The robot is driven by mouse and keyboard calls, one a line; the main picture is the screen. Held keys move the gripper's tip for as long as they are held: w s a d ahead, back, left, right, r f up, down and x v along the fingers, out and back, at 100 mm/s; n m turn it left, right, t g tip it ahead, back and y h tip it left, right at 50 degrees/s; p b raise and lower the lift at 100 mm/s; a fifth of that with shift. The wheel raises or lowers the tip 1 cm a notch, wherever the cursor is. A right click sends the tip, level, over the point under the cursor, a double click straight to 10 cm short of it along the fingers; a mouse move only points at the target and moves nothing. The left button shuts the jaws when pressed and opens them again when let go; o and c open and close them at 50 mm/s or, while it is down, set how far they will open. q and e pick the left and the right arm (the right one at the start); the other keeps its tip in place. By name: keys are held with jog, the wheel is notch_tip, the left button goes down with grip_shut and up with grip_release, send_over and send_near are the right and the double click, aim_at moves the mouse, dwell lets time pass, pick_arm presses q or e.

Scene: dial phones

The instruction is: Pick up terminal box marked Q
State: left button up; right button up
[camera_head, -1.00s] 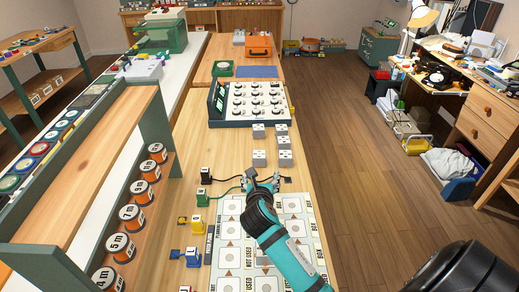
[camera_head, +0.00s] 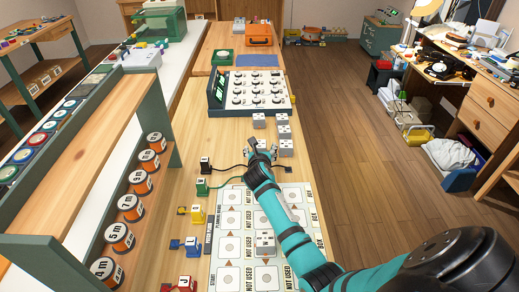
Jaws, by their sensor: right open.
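Several small white terminal boxes stand on the wooden bench beyond the printed sheet. One is at the back left (camera_head: 259,120), and others form a column on the right, with a back one (camera_head: 282,118), a middle one (camera_head: 284,131) and a front one (camera_head: 286,147). Their letters are too small to read, so I cannot tell which is Q. My right gripper (camera_head: 262,151) is open at the front left box, which its fingers largely hide. I cannot tell whether they touch it. Another white box (camera_head: 265,240) sits on the printed sheet (camera_head: 231,222). My left gripper is out of view.
A panel of dials (camera_head: 252,95) stands behind the boxes. Black and green plugs with cords (camera_head: 203,187) lie left of my gripper. A shelf with orange spools (camera_head: 131,207) borders the left side. The bench's right edge is close to the right column of boxes.

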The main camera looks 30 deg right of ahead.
jog(key=x, duration=0.4)
jog(key=shift+w+b, duration=0.35)
jog(key=shift+w, duration=0.05)
jog(key=shift+r, duration=0.1)
jog(key=c, duration=1.3)
